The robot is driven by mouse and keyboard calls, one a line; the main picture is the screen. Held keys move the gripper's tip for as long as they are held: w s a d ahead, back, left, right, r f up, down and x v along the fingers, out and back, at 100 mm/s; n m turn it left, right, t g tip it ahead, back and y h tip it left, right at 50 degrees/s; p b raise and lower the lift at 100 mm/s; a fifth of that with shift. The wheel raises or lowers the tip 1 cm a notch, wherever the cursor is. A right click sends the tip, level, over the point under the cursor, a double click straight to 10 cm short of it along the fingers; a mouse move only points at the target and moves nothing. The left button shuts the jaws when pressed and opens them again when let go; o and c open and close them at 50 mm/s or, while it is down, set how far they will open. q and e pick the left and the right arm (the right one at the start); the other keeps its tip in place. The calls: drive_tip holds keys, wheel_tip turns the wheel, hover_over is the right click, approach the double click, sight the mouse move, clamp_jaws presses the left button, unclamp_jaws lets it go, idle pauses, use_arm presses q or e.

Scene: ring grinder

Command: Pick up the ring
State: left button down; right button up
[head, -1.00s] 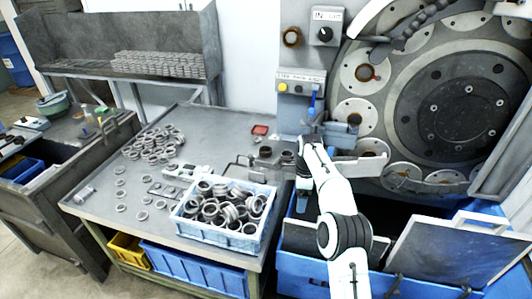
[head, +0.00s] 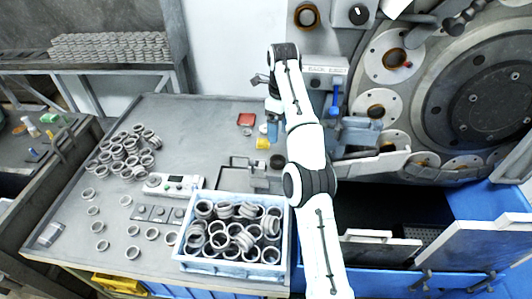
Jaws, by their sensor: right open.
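Many dark grey metal rings are in view, and which one the task means cannot be told. Several rings (head: 238,232) lie heaped in a light blue crate (head: 226,268) at the table's front right. A cluster of rings (head: 125,152) lies on the left of the table, with single rings (head: 133,231) spread in front of it. My right gripper (head: 268,135) is open above the back right of the table, pointing down, behind the crate and apart from the rings. My forearm partly covers it, and its fingers are small. My left gripper is not in view.
The grey table (head: 200,125) is bare at its back middle. The grinder (head: 470,95) is on the right, above a blue bin (head: 470,205).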

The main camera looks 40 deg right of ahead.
sight(278, 157)
wheel_tip(278, 157, down, 13)
drive_tip(key=shift+s+a+f, duration=0.15)
idle(0.8)
drive_tip(key=c, duration=1.2)
